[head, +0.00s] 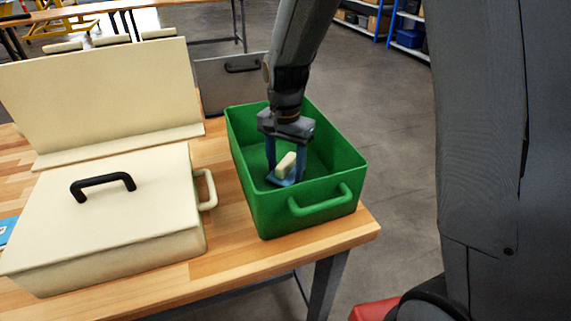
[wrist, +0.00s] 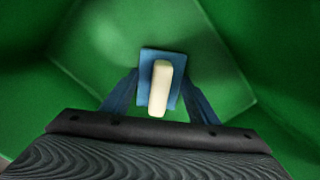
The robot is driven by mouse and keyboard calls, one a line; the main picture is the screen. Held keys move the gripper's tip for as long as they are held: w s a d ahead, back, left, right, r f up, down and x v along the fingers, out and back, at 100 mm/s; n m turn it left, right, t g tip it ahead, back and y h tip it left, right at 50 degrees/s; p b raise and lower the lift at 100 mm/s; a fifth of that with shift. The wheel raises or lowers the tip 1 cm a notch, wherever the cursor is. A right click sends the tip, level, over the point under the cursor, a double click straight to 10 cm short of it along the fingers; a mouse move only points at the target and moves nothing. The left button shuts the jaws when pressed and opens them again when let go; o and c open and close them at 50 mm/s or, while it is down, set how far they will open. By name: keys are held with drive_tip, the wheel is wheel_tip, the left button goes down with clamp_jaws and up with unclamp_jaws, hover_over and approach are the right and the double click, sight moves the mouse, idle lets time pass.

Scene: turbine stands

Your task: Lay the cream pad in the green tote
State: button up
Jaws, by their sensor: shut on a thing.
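The cream pad (head: 285,165) is a small oblong block inside the green tote (head: 262,213). It also shows in the wrist view (wrist: 161,88), with a flat blue piece under or behind it. I cannot tell if the blue piece is part of the pad. My gripper (head: 286,172) points down into the tote, its blue fingers on either side of the pad and shut on it. In the wrist view, my gripper (wrist: 160,92) has the tote's green walls (wrist: 265,40) around it. Whether the pad touches the tote floor cannot be told.
A cream lidded case (head: 100,225) with a black handle stands left of the tote. A cream upright panel (head: 100,95) and a grey case (head: 228,85) stand behind. The tote is near the right edge of the wooden table (head: 225,240). A blue item (head: 7,229) lies far left.

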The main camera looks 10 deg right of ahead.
sight(286, 161)
drive_tip(key=shift+f, duration=0.3)
drive_tip(key=o, duration=1.3)
drive_tip(key=shift+c, duration=0.2)
drive_tip(key=shift+r+p, duration=2.95)
drive_tip(key=shift+r, duration=0.55)
drive_tip(key=shift+f, duration=0.2)
drive_tip(key=shift+f+b, duration=3.05)
drive_tip(key=shift+f, duration=0.3)
drive_tip(key=shift+r, duration=0.1)
